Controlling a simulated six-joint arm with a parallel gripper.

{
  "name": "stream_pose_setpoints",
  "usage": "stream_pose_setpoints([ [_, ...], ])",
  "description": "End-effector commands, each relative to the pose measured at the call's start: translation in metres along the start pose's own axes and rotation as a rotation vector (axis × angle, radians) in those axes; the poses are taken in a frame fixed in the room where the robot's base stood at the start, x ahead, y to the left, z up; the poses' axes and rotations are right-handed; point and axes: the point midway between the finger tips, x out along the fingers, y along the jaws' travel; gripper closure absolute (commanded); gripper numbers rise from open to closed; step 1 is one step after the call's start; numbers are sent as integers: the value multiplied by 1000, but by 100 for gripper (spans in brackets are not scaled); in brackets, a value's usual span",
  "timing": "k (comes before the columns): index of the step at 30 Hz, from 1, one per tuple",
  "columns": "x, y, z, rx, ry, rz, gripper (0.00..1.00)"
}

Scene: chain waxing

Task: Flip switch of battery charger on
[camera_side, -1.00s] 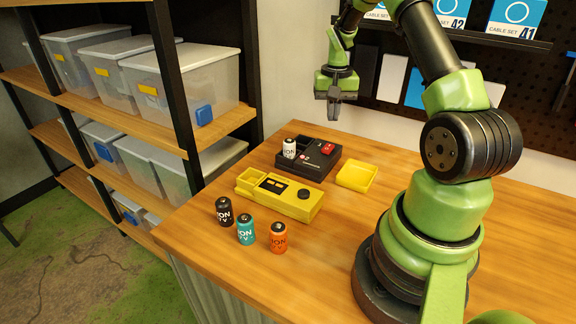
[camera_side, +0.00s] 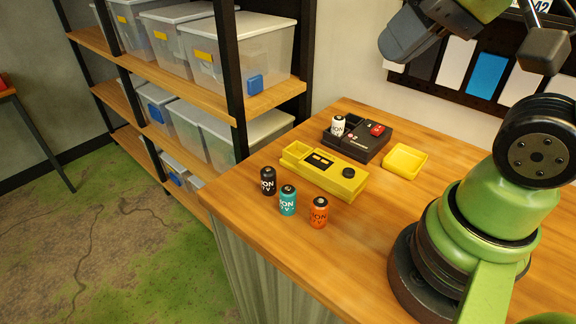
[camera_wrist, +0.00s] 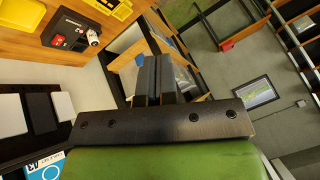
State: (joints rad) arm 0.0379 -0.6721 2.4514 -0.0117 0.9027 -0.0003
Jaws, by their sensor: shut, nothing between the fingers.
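The black battery charger (camera_side: 372,143) sits on the wooden table in the side view, with a red switch (camera_side: 377,130) on its right part. A white battery (camera_side: 338,126) stands upright in its left slot. The switch's on or off position is too small to tell. In the wrist view the charger (camera_wrist: 70,24) is at upper left, with the red switch (camera_wrist: 58,40) and white battery (camera_wrist: 93,37). My gripper (camera_wrist: 154,68) is shut and empty, well away from the charger in the wrist view.
A yellow battery device (camera_side: 330,170) and a yellow tray (camera_side: 405,163) lie near the charger. Black (camera_side: 268,182), teal (camera_side: 287,201) and orange (camera_side: 318,213) batteries stand in front. A shelf with plastic bins (camera_side: 240,65) is at left. The table's front is clear.

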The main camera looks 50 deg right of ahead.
Motion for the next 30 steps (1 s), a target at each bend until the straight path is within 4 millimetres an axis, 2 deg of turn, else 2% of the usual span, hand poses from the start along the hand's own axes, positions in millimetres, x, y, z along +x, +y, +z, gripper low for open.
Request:
stream_pose_setpoints([
  [3,-4,-2,12,-25,12,-32,100],
  [6,-4,-2,15,-29,13,-39,100],
  [20,-3,-2,10,10,10,-26,100],
  [23,-1,1,-2,129,-4,8,100],
  [26,5,7,-23,334,-19,69,100],
  [30,20,26,-59,716,-27,180,100],
])
